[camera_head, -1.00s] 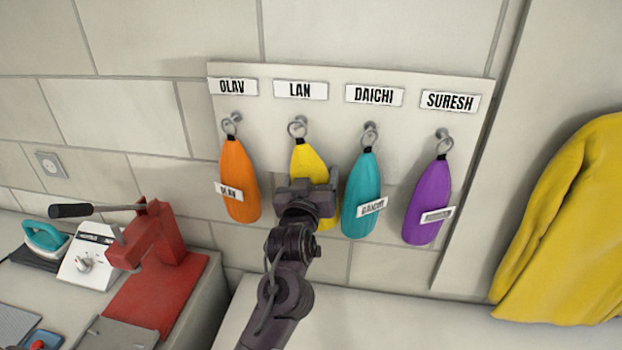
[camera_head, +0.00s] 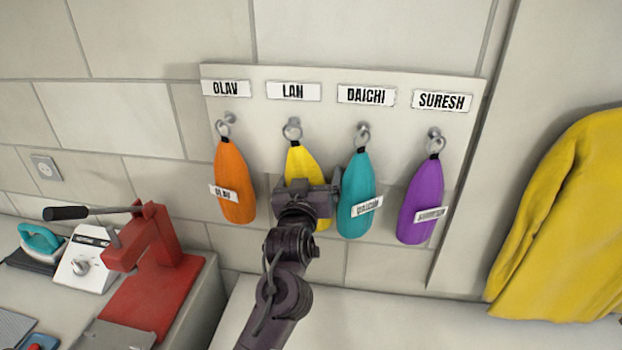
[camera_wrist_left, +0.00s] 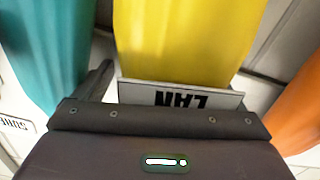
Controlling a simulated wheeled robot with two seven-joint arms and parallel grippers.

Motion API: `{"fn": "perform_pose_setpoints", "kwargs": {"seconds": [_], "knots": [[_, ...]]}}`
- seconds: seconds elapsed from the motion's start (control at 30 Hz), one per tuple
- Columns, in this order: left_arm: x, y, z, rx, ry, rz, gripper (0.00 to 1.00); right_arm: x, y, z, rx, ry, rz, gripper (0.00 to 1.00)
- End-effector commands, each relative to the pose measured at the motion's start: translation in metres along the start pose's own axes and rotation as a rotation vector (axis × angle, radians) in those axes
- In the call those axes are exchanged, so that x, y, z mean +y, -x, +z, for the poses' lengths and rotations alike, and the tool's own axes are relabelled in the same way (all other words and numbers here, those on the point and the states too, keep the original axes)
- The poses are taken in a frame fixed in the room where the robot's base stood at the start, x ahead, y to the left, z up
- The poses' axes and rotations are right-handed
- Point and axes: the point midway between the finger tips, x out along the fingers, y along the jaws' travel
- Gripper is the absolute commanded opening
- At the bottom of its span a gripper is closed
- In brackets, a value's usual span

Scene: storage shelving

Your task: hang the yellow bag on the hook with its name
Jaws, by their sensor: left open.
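The yellow bag (camera_head: 301,160) hangs by its ring from the hook (camera_head: 292,128) under the LAN name plate (camera_head: 293,91) on the white board. My left gripper (camera_head: 306,186) is in front of the bag's lower half and hides much of it. In the left wrist view the yellow bag (camera_wrist_left: 185,40) fills the top middle, and its tag reading LAN (camera_wrist_left: 180,95) shows upside down just beyond the gripper body. The left gripper is open, close to the bag; its fingertips are mostly hidden. My right gripper is not in view.
The orange bag (camera_head: 234,180) hangs on the left, under OLAV. The teal bag (camera_head: 357,190) hangs close on the right, under DAICHI, and the purple bag (camera_head: 420,205) under SURESH. A red press (camera_head: 155,240) stands lower left. A yellow garment (camera_head: 565,220) hangs at right.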

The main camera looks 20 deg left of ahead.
Motion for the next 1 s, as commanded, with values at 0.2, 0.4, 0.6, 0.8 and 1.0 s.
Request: {"fn": "perform_pose_setpoints", "kwargs": {"seconds": [0.2, 0.4, 0.6, 0.8, 1.0], "knots": [[-0.006, -0.002, 0.002, -0.002, -0.003, -0.014, 0.98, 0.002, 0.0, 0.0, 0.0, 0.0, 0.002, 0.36], [-0.007, 0.003, 0.005, -0.006, -0.002, -0.015, 0.98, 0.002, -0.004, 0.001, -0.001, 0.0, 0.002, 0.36], [-0.002, 0.034, 0.005, 0.0, -0.001, -0.007, 0.98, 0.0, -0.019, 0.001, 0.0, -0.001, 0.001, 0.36], [0.003, 0.07, 0.001, 0.005, -0.001, 0.0, 0.98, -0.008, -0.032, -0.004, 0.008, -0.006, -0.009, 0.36], [0.006, 0.088, -0.003, 0.009, -0.005, 0.004, 0.98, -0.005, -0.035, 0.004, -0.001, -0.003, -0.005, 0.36]]}}
